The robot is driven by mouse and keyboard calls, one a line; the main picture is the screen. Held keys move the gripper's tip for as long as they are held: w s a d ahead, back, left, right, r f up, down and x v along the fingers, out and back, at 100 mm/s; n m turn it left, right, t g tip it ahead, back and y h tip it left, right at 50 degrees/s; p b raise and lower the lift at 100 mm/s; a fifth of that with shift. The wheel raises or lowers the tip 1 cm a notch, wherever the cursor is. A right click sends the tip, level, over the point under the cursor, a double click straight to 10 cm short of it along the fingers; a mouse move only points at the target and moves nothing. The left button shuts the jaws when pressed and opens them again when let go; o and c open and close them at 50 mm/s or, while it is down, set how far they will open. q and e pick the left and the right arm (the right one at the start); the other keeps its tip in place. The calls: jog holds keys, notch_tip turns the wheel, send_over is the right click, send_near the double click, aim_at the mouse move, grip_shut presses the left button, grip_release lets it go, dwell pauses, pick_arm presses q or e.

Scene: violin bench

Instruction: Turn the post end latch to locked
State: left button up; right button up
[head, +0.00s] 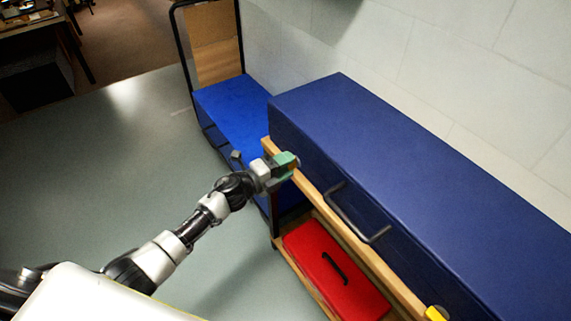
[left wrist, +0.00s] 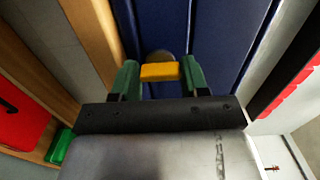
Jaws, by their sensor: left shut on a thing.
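A long dark blue case (head: 400,170) lies along the top of a wooden shelf, with a black handle (head: 350,215) on its front. My left gripper (head: 288,163) is at the left end of the case front. In the left wrist view its green fingers (left wrist: 160,75) are shut on a yellow latch (left wrist: 160,71). The latch lies crosswise between the fingers, with a grey round piece (left wrist: 158,56) behind it. This latch is hidden by the gripper in the head view. Another yellow piece (head: 436,313) shows at the right end of the case. My right gripper is not in view.
A red case (head: 330,270) with a black handle sits on the lower shelf. A wooden rail (head: 345,230) runs along the case front. A blue bench (head: 235,105) with a black-framed panel stands behind left. The floor on the left is clear.

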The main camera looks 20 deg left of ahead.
pick_arm(q)
jog(key=o, duration=0.9)
jog(key=shift+s, duration=0.1)
jog(key=shift+f, duration=0.15)
